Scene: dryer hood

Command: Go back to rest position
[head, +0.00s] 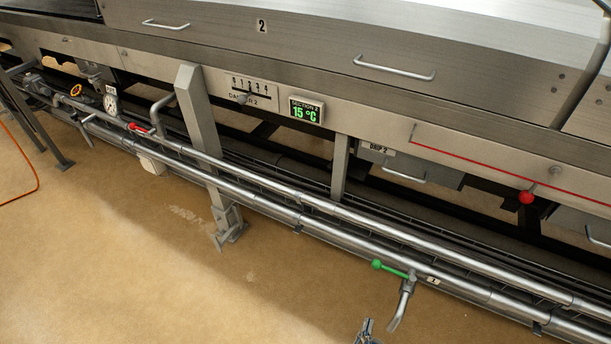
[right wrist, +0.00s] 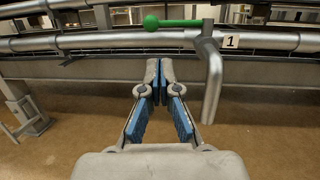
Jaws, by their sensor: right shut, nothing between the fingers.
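My right gripper (head: 367,327) shows at the bottom edge of the head view, low and in front of the pipes. In the right wrist view the same gripper (right wrist: 160,68) has its blue-padded fingertips together with nothing between them. A green-knobbed valve handle (head: 390,268) sits on the lower pipe, up and to the right of the gripper in the head view. In the right wrist view the green handle (right wrist: 180,22) lies level above the fingertips, apart from them. My left gripper is not in view.
Long steel pipes (head: 330,235) run along the machine's lower side. A support leg (head: 200,120) stands on the floor. A red knob (head: 526,197), a red-handled valve (head: 139,127) and a display reading 15 °C (head: 306,111) are farther off. The tan floor (head: 120,260) at left front is mostly clear.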

